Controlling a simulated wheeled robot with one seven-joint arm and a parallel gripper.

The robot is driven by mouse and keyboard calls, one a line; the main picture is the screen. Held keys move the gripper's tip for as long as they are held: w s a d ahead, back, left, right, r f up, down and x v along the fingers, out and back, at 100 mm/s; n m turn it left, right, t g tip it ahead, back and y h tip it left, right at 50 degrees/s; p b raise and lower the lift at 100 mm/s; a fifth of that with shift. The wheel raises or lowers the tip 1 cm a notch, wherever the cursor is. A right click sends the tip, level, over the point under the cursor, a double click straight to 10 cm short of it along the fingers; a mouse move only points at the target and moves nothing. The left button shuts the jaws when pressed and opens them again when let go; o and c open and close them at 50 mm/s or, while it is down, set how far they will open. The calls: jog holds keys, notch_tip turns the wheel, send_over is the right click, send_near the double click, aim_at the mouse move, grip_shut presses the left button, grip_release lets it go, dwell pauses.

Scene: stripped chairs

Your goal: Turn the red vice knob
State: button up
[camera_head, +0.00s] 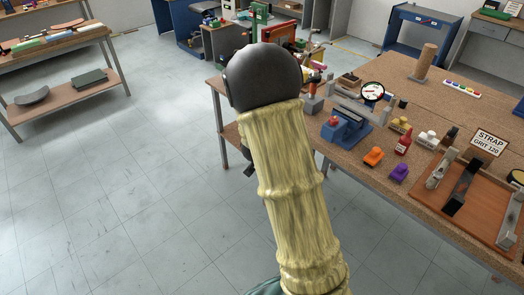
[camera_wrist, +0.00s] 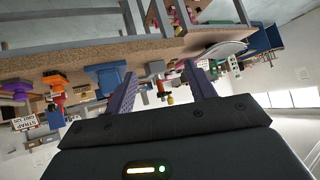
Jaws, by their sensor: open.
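A small blue vice (camera_head: 345,130) stands near the left edge of the wooden workbench (camera_head: 440,185). In the wrist view, which looks upside down, a blue block that seems to be the vice (camera_wrist: 105,76) lies left of my gripper (camera_wrist: 160,70). The red knob cannot be made out there. My gripper's two fingers are spread apart, with nothing held between them; bench items show in the gap behind. In the head view my arm hides the gripper.
A red bottle (camera_head: 404,144), an orange piece (camera_head: 373,157) and a purple piece (camera_head: 399,172) stand near the vice. A dial gauge (camera_head: 372,91) and a wooden tray (camera_head: 480,205) are also on the bench. Floor (camera_head: 130,200) left of the bench is clear.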

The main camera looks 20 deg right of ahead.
jog(key=s+a+n+y, duration=0.1)
jog(key=s+a+r+y, duration=0.1)
jog(key=s+a, duration=0.1)
jog(key=shift+a+n, duration=0.3)
jog(key=shift+n, duration=0.1)
jog(key=d+f+m+h+b, duration=0.1)
jog(key=d+m+h+b, duration=0.2)
jog(key=d+h+b, duration=0.3)
jog(key=w+d+f+m+h+b, duration=0.1)
jog(key=d+m+h+b, duration=0.2)
jog(key=d+h+b, duration=0.3)
jog(key=d+b, duration=0.1)
jog(key=d, duration=0.2)
jog(key=shift+w+d+f+g+h, duration=0.15)
jog(key=shift+d+f+g+h, duration=0.15)
jog(key=shift+f+h, duration=0.1)
